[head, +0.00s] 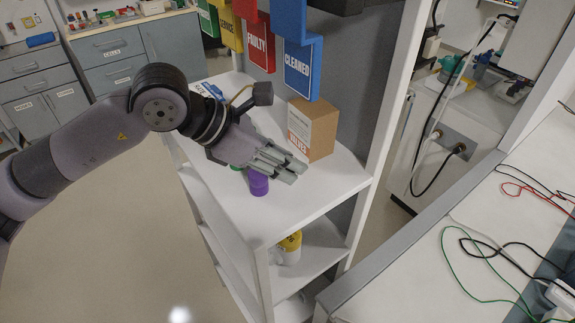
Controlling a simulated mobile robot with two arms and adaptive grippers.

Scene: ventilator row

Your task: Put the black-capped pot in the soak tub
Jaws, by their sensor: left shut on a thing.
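My left gripper (284,166) reaches in from the left over the top of the white shelf unit. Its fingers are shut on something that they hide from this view. A purple pot (258,183) shows just below the fingers, on the near side; I cannot tell whether it touches them. A bit of something green (236,167) shows under the gripper's body. I cannot make out a black cap or the soak tub. My right gripper is out of view.
A cardboard box (314,128) stands on the shelf unit (262,207) just beyond the fingertips. Blue "CLEANED" (302,72) and red "FAULTY" (259,45) holders hang above. A yellow container (290,246) is on a lower shelf. A bench with cables (480,235) is at right.

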